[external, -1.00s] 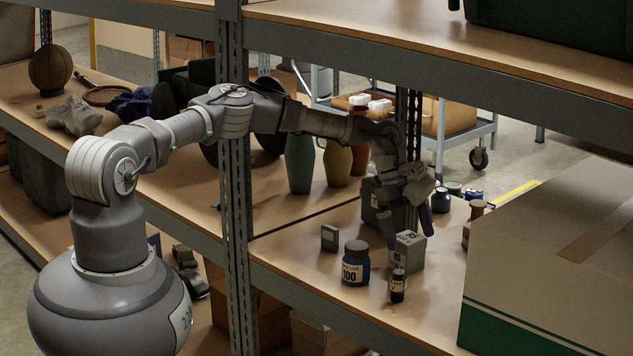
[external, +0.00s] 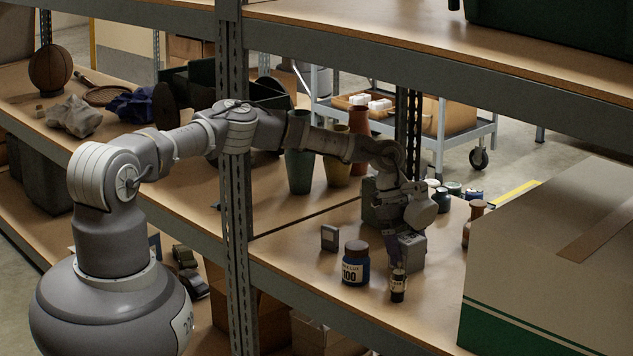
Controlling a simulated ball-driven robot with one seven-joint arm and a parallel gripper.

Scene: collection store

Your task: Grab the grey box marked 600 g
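The grey box (external: 413,256) stands upright on the shelf board, just behind a small dark bottle with a pale label (external: 398,285). Its marking is covered in this view. My gripper (external: 402,245) points down at the box from above. One dark finger shows against the box's left front side. The other finger is hidden or cannot be told apart from the box. I cannot tell whether the fingers press on the box or stand open around it.
A dark blue jar marked 100 (external: 355,270) and a small grey block (external: 329,238) stand left of the box. A dark green box (external: 374,207) is behind my wrist. A large carton (external: 560,260) fills the right. A shelf post (external: 238,220) rises at left.

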